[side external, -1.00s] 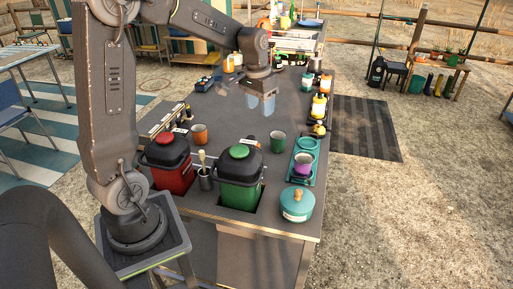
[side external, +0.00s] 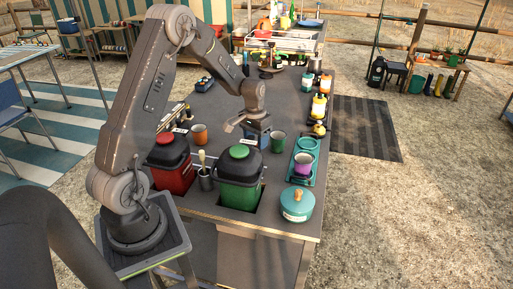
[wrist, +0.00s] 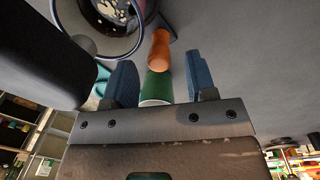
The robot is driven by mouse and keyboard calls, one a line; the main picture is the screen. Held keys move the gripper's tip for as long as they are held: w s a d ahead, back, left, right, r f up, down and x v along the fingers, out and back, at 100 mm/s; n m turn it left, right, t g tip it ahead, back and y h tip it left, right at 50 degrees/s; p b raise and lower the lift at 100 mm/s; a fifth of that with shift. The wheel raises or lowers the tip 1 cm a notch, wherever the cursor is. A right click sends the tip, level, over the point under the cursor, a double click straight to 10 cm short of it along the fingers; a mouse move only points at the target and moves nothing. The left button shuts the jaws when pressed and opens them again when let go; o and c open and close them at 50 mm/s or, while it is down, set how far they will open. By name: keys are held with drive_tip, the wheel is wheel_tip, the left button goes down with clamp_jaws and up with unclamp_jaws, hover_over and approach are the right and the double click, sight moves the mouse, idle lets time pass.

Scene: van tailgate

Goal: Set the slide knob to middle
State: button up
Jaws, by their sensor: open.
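My gripper (side external: 257,138) is low over the middle of the table, near the green cup (side external: 278,142). Its blue fingers are spread apart in the wrist view (wrist: 160,72). The green cup (wrist: 157,88) appears between them there, with the orange cup (wrist: 160,48) beyond; I cannot tell whether the gripper touches anything. I cannot make out the slide knob for certain.
The orange cup (side external: 199,134) stands left of my gripper. Red (side external: 172,176) and green (side external: 240,186) bins and a utensil holder (side external: 205,178) are at the front. A teal tray (side external: 303,170), teal pot (side external: 297,204) and bottles (side external: 319,106) line the right. The table's back middle is clear.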

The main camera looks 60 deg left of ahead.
drive_tip(key=shift+d+f, duration=0.1)
drive_tip(key=shift+f, duration=1.6)
clamp_jaws()
